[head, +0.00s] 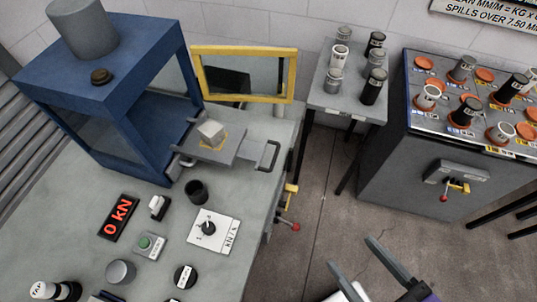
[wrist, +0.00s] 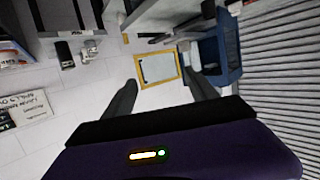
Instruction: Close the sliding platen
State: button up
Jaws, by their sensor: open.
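The sliding platen (head: 222,152) is a flat grey plate sticking out to the right from the blue press frame (head: 118,125). A pale cube (head: 211,132) sits on it, and a dark bar handle (head: 268,155) is at its right end. My gripper (head: 350,252) is open and empty at the bottom right, over the floor, well apart from the handle. In the wrist view its two dark fingers are spread (wrist: 162,82). The blue press frame also shows there at the upper right (wrist: 228,45); the platen is hard to make out.
A yellow-framed clear guard (head: 243,98) stands open behind the platen. The bench (head: 70,190) carries a red 0 kN display (head: 118,217), a dial panel (head: 214,229) and a dark cup (head: 197,192). A side table and sample cabinet (head: 432,170) stand right. Floor between is clear.

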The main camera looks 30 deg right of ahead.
jog(key=c, duration=0.3)
jog(key=w+d, duration=0.1)
jog(key=w, duration=0.1)
jog(key=w+r+m+t+h, duration=0.1)
jog(key=w+d+r+t, duration=0.1)
jog(key=w, duration=0.1)
jog(key=shift+w+d+r+h, duration=0.1)
jog(key=shift+w+d+h, duration=0.2)
jog(key=shift+d+h, duration=0.1)
grip_shut()
jog(key=w+d+f+m+g, duration=0.1)
jog(key=w+d+f+m, duration=0.15)
jog(key=w+d, duration=0.4)
jog(key=w+d+f+m+g, duration=0.1)
jog(key=w+d+m, duration=0.3)
jog(key=w, duration=0.6)
jog(key=w+d+f+m+g, duration=0.1)
jog(key=w+d+f+m, duration=0.15)
jog(key=w+d, duration=0.4)
jog(key=n+g+y, duration=0.1)
jog(key=g+y, duration=0.4)
jog(key=y, duration=0.5)
send_near(265, 147)
jog(key=p+x, duration=0.1)
jog(key=x, duration=0.5)
jog(key=shift+w+f, duration=0.15)
jog(key=shift+f, duration=0.1)
